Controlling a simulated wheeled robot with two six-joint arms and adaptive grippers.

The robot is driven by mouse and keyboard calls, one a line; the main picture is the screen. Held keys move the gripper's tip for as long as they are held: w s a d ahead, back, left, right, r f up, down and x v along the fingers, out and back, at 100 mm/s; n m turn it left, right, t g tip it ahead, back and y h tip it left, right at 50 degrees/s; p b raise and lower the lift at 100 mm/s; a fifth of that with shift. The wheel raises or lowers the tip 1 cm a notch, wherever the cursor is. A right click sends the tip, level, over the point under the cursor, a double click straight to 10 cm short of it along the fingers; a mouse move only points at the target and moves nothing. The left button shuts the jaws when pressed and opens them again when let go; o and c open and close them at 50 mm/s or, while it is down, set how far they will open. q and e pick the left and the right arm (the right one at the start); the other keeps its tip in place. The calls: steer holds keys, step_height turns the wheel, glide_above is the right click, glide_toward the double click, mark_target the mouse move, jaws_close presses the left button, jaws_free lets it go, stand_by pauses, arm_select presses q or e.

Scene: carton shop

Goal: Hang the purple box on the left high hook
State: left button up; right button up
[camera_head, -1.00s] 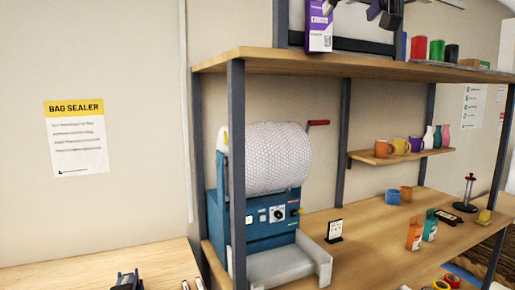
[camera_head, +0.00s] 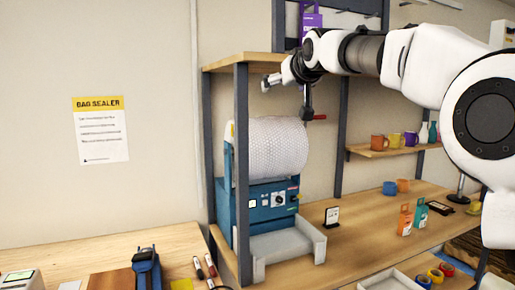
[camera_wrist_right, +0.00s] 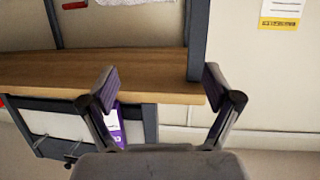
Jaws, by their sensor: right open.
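The purple box (camera_head: 312,17) hangs upright beside the left post of the rack above the upper shelf; its top is cut off in the head view, so its hook is hidden. It also shows in the right wrist view (camera_wrist_right: 117,128), partly behind one finger. My right gripper (camera_head: 287,90) is in front of the upper shelf's left end, below the box and apart from it. In the right wrist view its two fingers (camera_wrist_right: 160,76) are spread with nothing between them. My left gripper is not in view.
The upper shelf (camera_head: 228,63) and its front post (camera_head: 241,170) are close to my right gripper. The bag sealer (camera_head: 268,205) stands below. My right arm covers much of the upper right. Mugs and small cartons stand on the right.

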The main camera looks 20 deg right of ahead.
steer(key=w+a+f, duration=0.3)
steer(key=f, duration=0.5)
steer(key=w+a+f, duration=0.2)
steer(key=w+f, duration=0.1)
steer(key=f, duration=0.5)
step_height(320, 180, down, 24)
steer(key=r+g, duration=0.1)
steer(key=g, duration=0.3)
steer(key=s+f+g, duration=0.2)
steer(key=s+f, duration=0.3)
steer(key=f, duration=0.6)
steer(key=s+f+g, duration=0.2)
steer(key=s+f, duration=0.2)
steer(key=f, duration=0.7)
steer(key=s+f+g+y, duration=0.1)
steer(key=s+f+g, duration=0.2)
steer(key=s+f, duration=0.75)
steer(key=s+f+g, duration=0.2)
steer(key=s+f, duration=0.6)
steer(key=s, duration=0.5)
steer(key=s+g, duration=0.1)
steer(key=s, duration=1.9)
steer(key=shift+s+d+r+g, duration=0.15)
steer(key=shift+d+r+g, duration=0.05)
steer(key=shift+r+g, duration=0.1)
